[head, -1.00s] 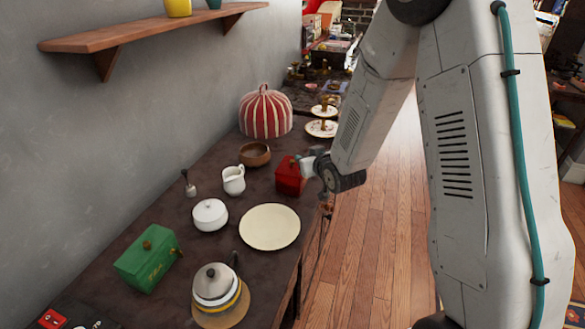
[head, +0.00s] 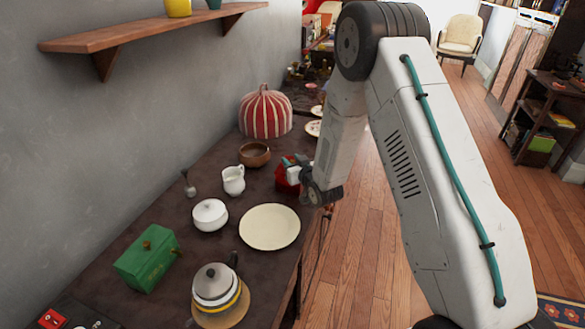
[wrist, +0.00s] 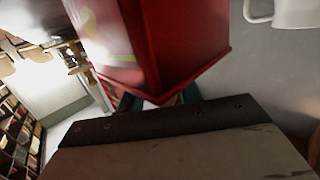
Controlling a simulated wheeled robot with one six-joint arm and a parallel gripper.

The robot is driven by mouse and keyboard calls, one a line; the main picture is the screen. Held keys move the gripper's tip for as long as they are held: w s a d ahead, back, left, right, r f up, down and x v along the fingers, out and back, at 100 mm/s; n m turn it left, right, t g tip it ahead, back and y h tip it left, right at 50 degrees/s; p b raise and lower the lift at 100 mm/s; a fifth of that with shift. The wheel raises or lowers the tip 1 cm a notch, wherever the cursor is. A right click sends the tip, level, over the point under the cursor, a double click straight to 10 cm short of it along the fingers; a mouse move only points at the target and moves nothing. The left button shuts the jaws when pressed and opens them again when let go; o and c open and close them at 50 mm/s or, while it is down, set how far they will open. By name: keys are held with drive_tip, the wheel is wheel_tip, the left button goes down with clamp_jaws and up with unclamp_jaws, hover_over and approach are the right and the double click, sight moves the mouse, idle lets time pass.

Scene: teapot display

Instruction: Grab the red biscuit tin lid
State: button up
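The red biscuit tin (head: 283,177) stands on the dark table near its right edge, beyond the cream plate. My gripper (head: 294,161) is at the tin's top, over the lid, and hides much of it; the lid's knob cannot be seen. In the wrist view the red tin (wrist: 185,40) fills the upper middle, with a projecting rim along its edge. Dark teal finger parts show on both sides of the tin's near corner, partly hidden by it. I cannot tell whether the fingers are closed on anything.
A white jug (head: 233,180), a wooden bowl (head: 254,154) and a cream plate (head: 269,227) stand close to the tin. A white sugar bowl (head: 210,214), green tin (head: 148,259), grey-lidded teapot (head: 215,284) and striped cosy (head: 265,113) are further off. Open floor lies right.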

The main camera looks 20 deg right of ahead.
drive_tip(key=shift+w, duration=0.1)
clamp_jaws()
